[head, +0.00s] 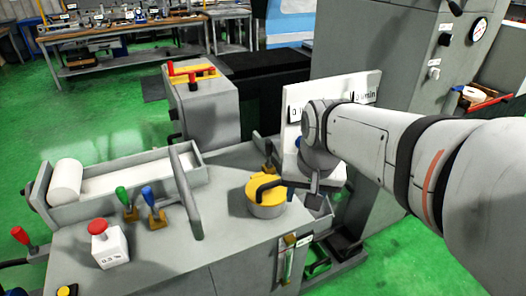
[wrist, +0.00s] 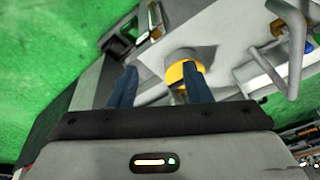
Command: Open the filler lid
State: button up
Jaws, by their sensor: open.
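The filler lid (head: 268,209) is a round yellow cap on top of the grey machine bed, right of centre in the head view. It looks closed. In the wrist view the lid (wrist: 175,74) shows between the fingers, nearer the right one, which hides part of it. My gripper (head: 287,202) is open and empty, pointing down at the lid. The gripper (wrist: 160,70) also shows in the wrist view. I cannot tell whether a finger touches the lid.
Green (head: 123,198) and blue (head: 150,197) levers and a red stop button (head: 98,227) stand on the bed to the left. A white panel (head: 290,105) rises behind my gripper.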

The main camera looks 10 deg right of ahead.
jog(key=w+f+m+b, duration=0.3)
jog(key=w, duration=0.4)
jog(key=w+f+m+b, duration=0.2)
jog(key=w+f, duration=0.1)
jog(key=w, duration=0.4)
jog(key=m+g+b, duration=0.1)
jog(key=m+b, duration=0.6)
send_over(276, 181)
jog(key=s, duration=0.1)
notch_tip(276, 181, down, 12)
jog(key=f, duration=0.6)
jog(key=shift+w+f, duration=0.1)
jog(key=shift+w, duration=0.3)
jog(key=shift+c, duration=0.4)
grip_shut()
